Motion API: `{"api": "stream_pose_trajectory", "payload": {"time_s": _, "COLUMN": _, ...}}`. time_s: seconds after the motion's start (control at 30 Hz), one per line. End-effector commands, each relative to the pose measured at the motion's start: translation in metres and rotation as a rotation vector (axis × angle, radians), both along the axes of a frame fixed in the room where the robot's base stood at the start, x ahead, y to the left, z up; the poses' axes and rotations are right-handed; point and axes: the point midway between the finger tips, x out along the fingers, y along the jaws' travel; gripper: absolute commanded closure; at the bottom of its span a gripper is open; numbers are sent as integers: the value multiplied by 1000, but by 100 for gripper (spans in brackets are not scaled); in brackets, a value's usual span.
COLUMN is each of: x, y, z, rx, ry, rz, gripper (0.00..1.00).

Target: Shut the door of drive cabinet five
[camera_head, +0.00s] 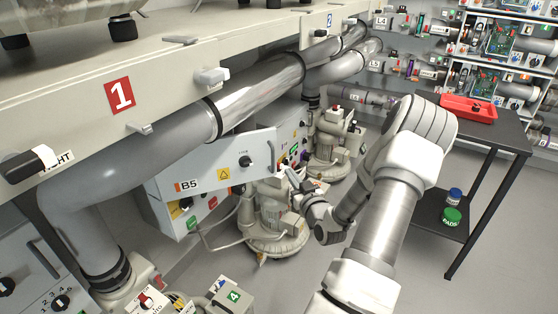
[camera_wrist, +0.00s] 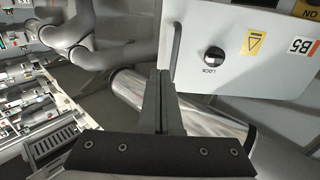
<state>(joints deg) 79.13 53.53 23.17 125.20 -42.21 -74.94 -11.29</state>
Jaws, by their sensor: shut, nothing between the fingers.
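The door marked B5 (camera_head: 207,172) is a pale grey panel with a yellow warning triangle and a black lock knob (camera_head: 245,162). It stands out at an angle from the cabinet, seemingly open. In the wrist view the door (camera_wrist: 225,70) fills the upper right, its lock knob (camera_wrist: 214,56) facing me and a dark bar handle (camera_wrist: 177,42) along its left edge. My gripper (camera_head: 288,175) is shut and empty near the door's right end. In the wrist view my fingertips (camera_wrist: 163,75) are just below and left of the handle; contact cannot be told.
A thick grey pipe (camera_head: 150,165) runs above the door under a beam (camera_head: 60,100) marked 1. A pale blower (camera_head: 275,228) stands below my gripper. A dark table (camera_head: 490,128) with a red tray (camera_head: 468,108) is at the right.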

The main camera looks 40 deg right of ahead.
Motion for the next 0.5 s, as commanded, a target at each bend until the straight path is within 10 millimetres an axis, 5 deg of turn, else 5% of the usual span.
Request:
{"api": "stream_pose_trajectory", "payload": {"time_s": 0.2, "x": 46, "y": -18, "z": -2, "rx": 0, "ry": -2, "rz": 2, "gripper": 100}}
{"api": "stream_pose_trajectory", "payload": {"time_s": 0.5, "x": 84, "y": -33, "z": -1, "rx": 2, "ry": -1, "rz": 0, "gripper": 100}}
